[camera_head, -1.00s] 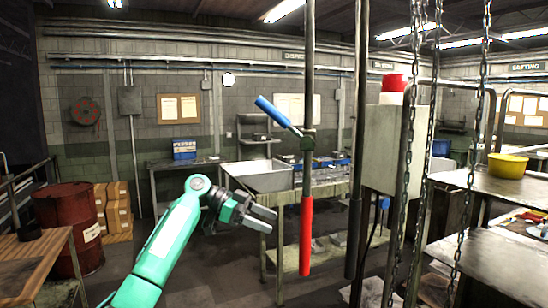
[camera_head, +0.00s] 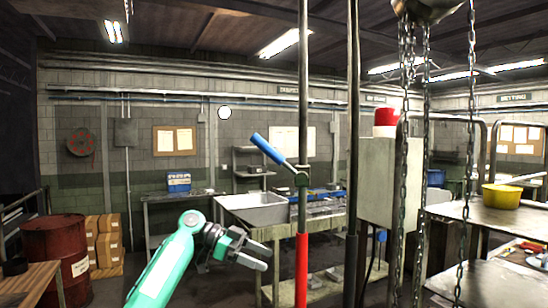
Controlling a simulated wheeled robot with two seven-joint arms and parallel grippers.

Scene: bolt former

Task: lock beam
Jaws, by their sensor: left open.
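A vertical metal bar (camera_head: 302,90) hangs in the middle of the head view, with a red grip (camera_head: 301,270) on its lower part. A blue-handled lever (camera_head: 268,148) is joined to it at a dark clamp (camera_head: 302,177) and tilts up to the left. A second dark vertical bar (camera_head: 352,130) stands just to its right. My left gripper (camera_head: 262,256) is open and empty, left of the red grip and below the blue lever, apart from both in the picture. My right gripper is not in view. I cannot tell whether the lever is locked.
Chains (camera_head: 402,150) hang right of the bars, near a grey control box (camera_head: 378,180) with a red top light (camera_head: 386,117). A workbench with a metal tray (camera_head: 255,212) stands behind. A red barrel (camera_head: 55,250) is at left. A yellow bowl (camera_head: 502,197) sits on a right table.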

